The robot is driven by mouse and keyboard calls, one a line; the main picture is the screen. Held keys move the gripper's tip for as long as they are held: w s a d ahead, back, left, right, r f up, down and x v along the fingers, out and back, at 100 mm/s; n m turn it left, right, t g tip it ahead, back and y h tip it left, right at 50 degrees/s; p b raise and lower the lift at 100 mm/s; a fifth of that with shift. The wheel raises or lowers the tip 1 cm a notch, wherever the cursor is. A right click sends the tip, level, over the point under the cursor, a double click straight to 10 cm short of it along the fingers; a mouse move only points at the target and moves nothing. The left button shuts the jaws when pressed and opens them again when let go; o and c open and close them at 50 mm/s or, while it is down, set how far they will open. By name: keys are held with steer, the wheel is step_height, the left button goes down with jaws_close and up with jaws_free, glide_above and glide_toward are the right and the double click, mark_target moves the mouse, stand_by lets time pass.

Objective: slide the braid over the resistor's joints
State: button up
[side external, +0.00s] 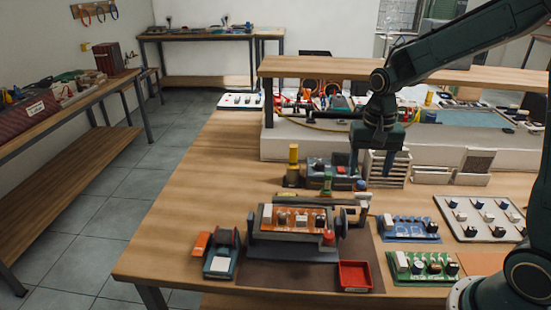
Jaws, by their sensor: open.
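My gripper (371,172) hangs pointing down over the middle of the table, its two dark fingers apart with nothing visible between them. It is behind and to the right of an orange circuit board (290,222), which is clamped in a grey holder (290,245) on a brown mat. Several light and dark components stand on the board. The resistor and its joints are too small to pick out. I cannot identify the braid for sure. A small blue-grey device (222,258) with a white patch stands left of the holder.
A red tray (354,276) sits at the mat's front right. Blue (411,229) and green (423,266) boards and a grey component panel (483,218) lie to the right. Slatted racks (388,169) stand by my gripper. The table's left part is bare wood.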

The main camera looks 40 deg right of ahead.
mark_target(363, 194)
steer(key=shift+f, duration=3.55)
jaws_close()
